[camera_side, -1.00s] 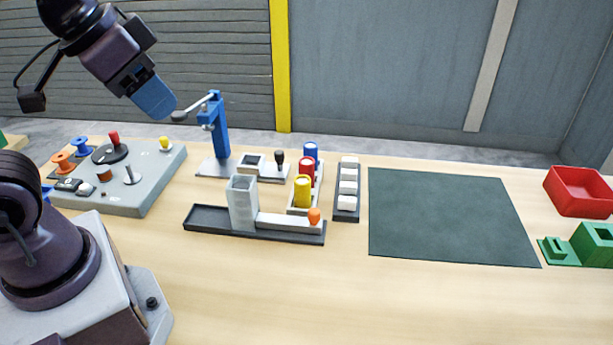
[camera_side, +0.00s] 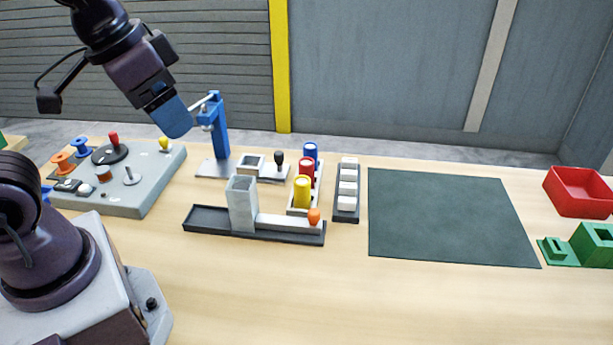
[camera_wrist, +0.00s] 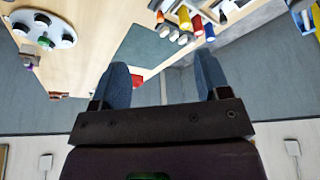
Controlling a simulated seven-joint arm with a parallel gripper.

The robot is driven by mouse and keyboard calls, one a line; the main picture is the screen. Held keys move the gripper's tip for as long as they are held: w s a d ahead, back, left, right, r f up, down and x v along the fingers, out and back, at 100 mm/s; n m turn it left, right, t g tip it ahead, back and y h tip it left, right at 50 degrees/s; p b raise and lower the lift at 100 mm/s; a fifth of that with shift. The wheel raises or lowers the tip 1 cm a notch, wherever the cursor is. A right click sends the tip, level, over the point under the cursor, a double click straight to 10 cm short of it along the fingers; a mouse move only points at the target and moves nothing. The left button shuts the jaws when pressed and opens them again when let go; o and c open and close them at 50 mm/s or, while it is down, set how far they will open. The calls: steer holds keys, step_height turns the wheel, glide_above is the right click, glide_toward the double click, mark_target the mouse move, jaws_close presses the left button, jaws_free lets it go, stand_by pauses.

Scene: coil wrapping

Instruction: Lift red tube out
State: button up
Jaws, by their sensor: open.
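The red tube (camera_side: 306,169) stands upright in a pale rack, between the blue tube (camera_side: 310,152) behind and the yellow tube (camera_side: 302,191) in front. Its lower part is partly hidden by the yellow tube. The red tube also shows small near the top of the wrist view (camera_wrist: 197,24). My gripper (camera_side: 180,130) is high to the left of the rack, near the blue lever press, with its blue fingers angled down. In the wrist view its two fingers (camera_wrist: 163,75) are spread apart with nothing between them.
The blue press (camera_side: 220,130) stands left of the rack. A grey square column (camera_side: 242,208) on a dark tray is in front-left. A holder with white blocks (camera_side: 347,204) is close on the right. The dark green mat (camera_side: 445,215) is bare. A red bin (camera_side: 578,192) stands far right.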

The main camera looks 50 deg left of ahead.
steer(key=w+a+f+n+g+y, duration=0.1)
steer(key=w+f+n+g, duration=0.35)
steer(key=w, duration=0.75)
steer(key=n+y, duration=0.3)
steer(key=n, duration=0.2)
glide_above(308, 165)
steer(key=s+d, duration=0.5)
steer(key=s, duration=0.1)
steer(key=f, duration=1.2)
steer(key=shift+w+a+f, duration=0.2)
steer(key=shift+w+f, duration=0.05)
steer(key=shift+f, duration=0.05)
steer(key=w+a+n+t, duration=0.1)
steer(key=w+n, duration=0.5)
steer(key=shift+n+y, duration=0.25)
steer(key=shift+y, duration=0.05)
steer(key=x, duration=0.8)
steer(key=shift+s, duration=0.1)
steer(key=shift+s+x, duration=0.1)
steer(key=shift+x, duration=1.25)
steer(key=shift+s+x, duration=0.15)
steer(key=shift+x, duration=1.2)
steer(key=c, duration=1)
